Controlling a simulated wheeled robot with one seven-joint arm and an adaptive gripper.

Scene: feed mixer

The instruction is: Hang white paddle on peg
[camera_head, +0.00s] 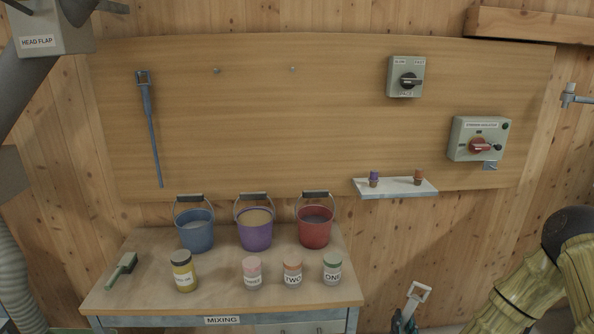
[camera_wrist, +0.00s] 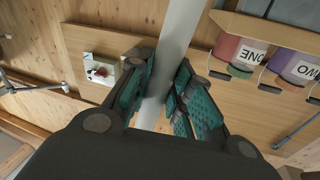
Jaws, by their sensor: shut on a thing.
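The white paddle (camera_wrist: 178,45) is a long pale bar between my gripper's fingers in the wrist view. In the head view my gripper (camera_head: 403,321) is mostly cut off, low and right of the table. Two bare pegs, the left one (camera_head: 216,71) and the right one (camera_head: 292,69), are high on the wooden board (camera_head: 320,120). The paddle's far end is out of view.
A blue paddle (camera_head: 152,125) hangs at the board's left. Blue, purple and red buckets (camera_head: 314,229) and several jars (camera_head: 292,275) stand on the table (camera_head: 220,297), with a brush (camera_head: 123,268). A shelf (camera_head: 396,189) juts out below the switch boxes (camera_head: 478,139).

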